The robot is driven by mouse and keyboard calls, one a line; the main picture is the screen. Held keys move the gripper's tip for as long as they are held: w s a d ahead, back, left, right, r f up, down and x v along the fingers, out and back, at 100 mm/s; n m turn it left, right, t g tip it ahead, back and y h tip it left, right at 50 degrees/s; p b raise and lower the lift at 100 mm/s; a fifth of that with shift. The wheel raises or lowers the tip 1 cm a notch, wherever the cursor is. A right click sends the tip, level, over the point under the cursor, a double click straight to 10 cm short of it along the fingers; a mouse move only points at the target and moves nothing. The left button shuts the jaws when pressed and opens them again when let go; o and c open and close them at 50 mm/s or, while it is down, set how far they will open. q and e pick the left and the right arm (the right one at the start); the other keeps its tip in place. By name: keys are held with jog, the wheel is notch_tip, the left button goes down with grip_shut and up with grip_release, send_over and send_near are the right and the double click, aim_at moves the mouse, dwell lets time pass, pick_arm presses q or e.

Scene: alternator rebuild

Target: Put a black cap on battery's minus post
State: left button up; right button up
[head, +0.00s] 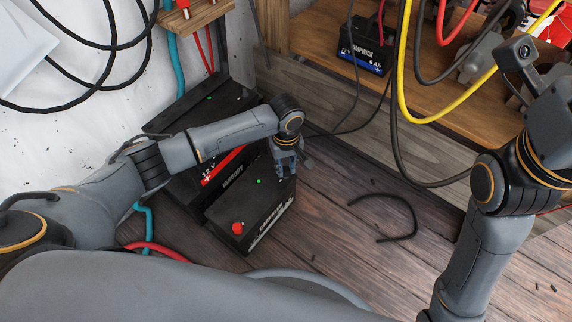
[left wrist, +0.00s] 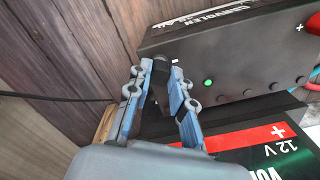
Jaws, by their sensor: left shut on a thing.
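The black battery (head: 255,205) stands on the wooden floor, with a green dot and a red cap (head: 238,228) at its near-left corner. The battery also shows in the left wrist view (left wrist: 240,60). My left gripper (head: 291,168) is over its far-right corner. In the left wrist view my left gripper (left wrist: 160,82) has its blue-grey fingers shut on a small black cap (left wrist: 160,66) at that corner. The minus post is hidden there; I cannot tell whether the cap sits on it or just above. My right gripper is out of view.
A second black battery with a red 12 V stripe (head: 222,166) stands right beside it, and more black casing lies behind. A loose black hose piece (head: 412,212) lies on the clear floor to the right. A wooden shelf (head: 425,85) holds a small battery (head: 362,58) and hanging cables.

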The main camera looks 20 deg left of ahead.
aim_at(286, 170)
pick_arm(q)
jog(key=shift+f, duration=0.8)
jog(key=o, duration=0.8)
jog(key=shift+r, duration=0.1)
notch_tip(286, 170, up, 12)
jog(key=shift+f, duration=0.1)
dwell(0.5)
